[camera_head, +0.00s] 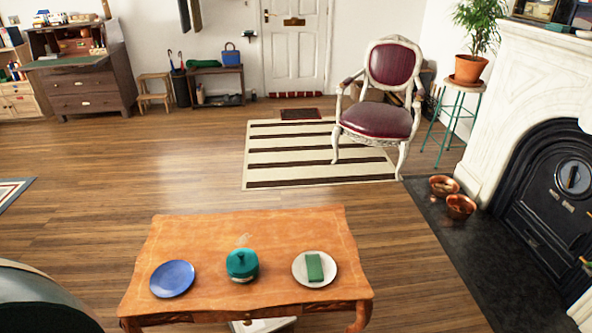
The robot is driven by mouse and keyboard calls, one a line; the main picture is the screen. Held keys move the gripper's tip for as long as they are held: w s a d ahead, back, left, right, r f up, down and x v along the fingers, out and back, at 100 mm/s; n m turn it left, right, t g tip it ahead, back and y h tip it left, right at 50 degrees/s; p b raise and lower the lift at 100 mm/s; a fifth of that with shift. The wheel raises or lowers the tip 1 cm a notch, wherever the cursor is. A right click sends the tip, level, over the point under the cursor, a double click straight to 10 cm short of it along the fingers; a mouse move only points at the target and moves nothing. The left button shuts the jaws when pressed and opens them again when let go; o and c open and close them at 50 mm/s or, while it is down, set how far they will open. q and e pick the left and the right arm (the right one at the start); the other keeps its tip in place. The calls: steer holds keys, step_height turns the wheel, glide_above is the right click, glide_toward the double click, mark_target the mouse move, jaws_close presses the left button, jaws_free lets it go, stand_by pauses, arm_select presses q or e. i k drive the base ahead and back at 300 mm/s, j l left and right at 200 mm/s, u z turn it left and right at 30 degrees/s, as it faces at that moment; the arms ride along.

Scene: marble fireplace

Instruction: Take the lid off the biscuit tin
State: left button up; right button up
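The biscuit tin (243,277) is a small round container standing upright near the front middle of the wooden table. Its teal lid (242,262) with a knob on top sits on it and hides most of its body; only a pale lower edge shows. Neither of my grippers is in view, so nothing is seen touching the tin or the lid.
On the orange-brown table (245,223), a blue plate (172,279) lies left of the tin. A white plate (301,279) with a green folded cloth (314,267) lies right of it. The table's back half is clear. An armchair (380,120) stands on a striped rug beyond.

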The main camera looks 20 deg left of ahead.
mark_target(240, 261)
steer(key=u, duration=1.2)
